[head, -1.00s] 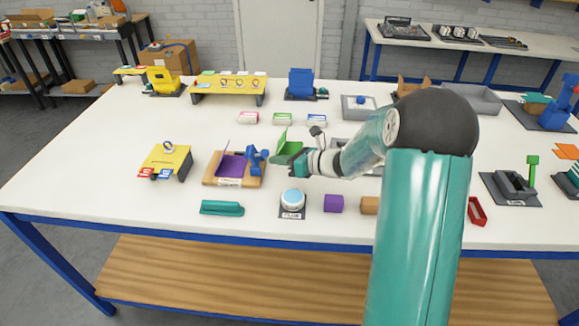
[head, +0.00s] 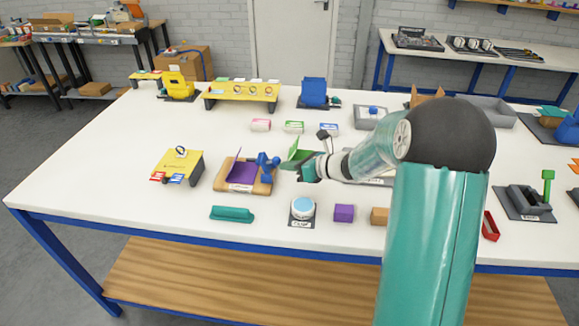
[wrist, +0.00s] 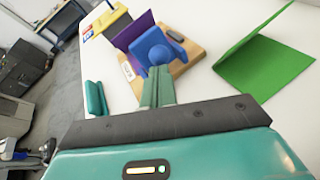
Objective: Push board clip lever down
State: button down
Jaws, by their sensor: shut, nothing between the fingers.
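The board clip has a wooden base (head: 226,185) holding a purple sheet (head: 243,172), with a raised blue lever (head: 266,163) at its right end. My gripper (head: 304,170) is just right of the lever, its fingers shut and empty. In the wrist view the teal fingers (wrist: 157,85) point at the blue lever (wrist: 160,48) and overlap its lower part. I cannot tell whether they touch it. The purple sheet (wrist: 131,31) and wooden base (wrist: 184,70) show beyond.
A green folded card (wrist: 265,62) stands close to the right of my gripper. A teal block (head: 232,214), a round white-and-blue button (head: 303,208) and a purple cube (head: 343,213) lie along the front. A yellow stand (head: 184,163) is left of the clip.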

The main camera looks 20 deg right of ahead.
aim_at(262, 158)
jog(key=shift+a+r, duration=0.1)
jog(key=shift+r, duration=0.1)
jog(key=shift+w+a+r+n+g+h, duration=0.2)
jog(key=shift+a+r+n+g+h, duration=0.25)
jog(key=shift+h, duration=0.45)
jog(key=a+g+h, duration=0.1)
jog(key=r+g+h, duration=0.1)
jog(key=shift+w+a+r+n+h, duration=0.25)
jog(key=shift+w+a+h, duration=0.1)
jog(key=shift+h, duration=0.05)
jog(key=h, duration=0.1)
jog(key=a+g+h, duration=0.1)
jog(key=a+h, duration=0.1)
jog(key=shift+w+r+n, duration=0.3)
jog(key=shift+w+r, duration=0.05)
jog(key=shift+w, duration=0.05)
jog(key=a+h, duration=0.1)
jog(key=g+h, duration=0.1)
jog(key=shift+w+a+g+h, duration=0.25)
jog(key=shift+w+a+h, duration=0.1)
jog(key=shift+w+h, duration=0.05)
jog(key=shift+a, duration=0.15)
jog(key=shift+w+a, duration=0.15)
jog(key=shift+a, duration=0.05)
jog(key=shift+d, duration=0.1)
